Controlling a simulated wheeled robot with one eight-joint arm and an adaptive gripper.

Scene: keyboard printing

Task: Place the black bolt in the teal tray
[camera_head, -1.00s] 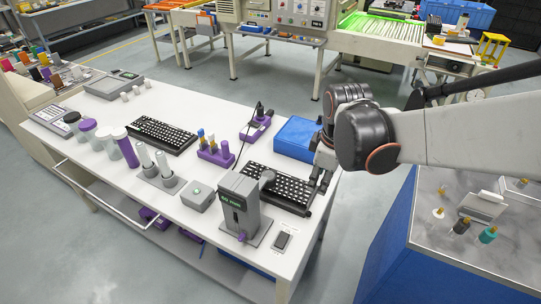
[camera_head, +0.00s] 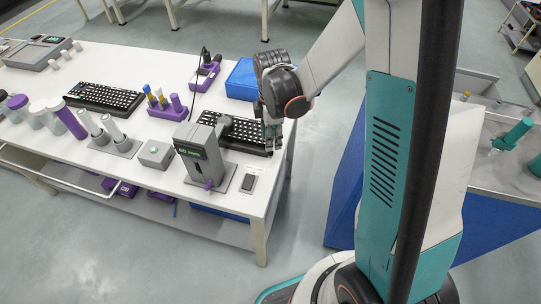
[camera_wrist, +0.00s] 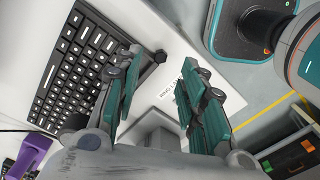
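My gripper (camera_head: 272,140) hangs over the right end of the near black keyboard (camera_head: 238,133) on the white table. In the wrist view, its two teal-padded fingers (camera_wrist: 160,72) stand wide apart with nothing held between them. A small dark piece (camera_wrist: 160,56) shows between the fingertips, by the keyboard's corner; I cannot tell whether it is the black bolt or touches the keyboard. I cannot make out a teal tray in either current view.
A grey press (camera_head: 196,152) stands in front of the keyboard, with a dark switch box (camera_head: 249,182) beside it. A blue box (camera_head: 242,80) lies behind. The far keyboard (camera_head: 104,97) and purple holder (camera_head: 168,112) are left. A teal bottle (camera_head: 518,133) stands on the right-hand bench.

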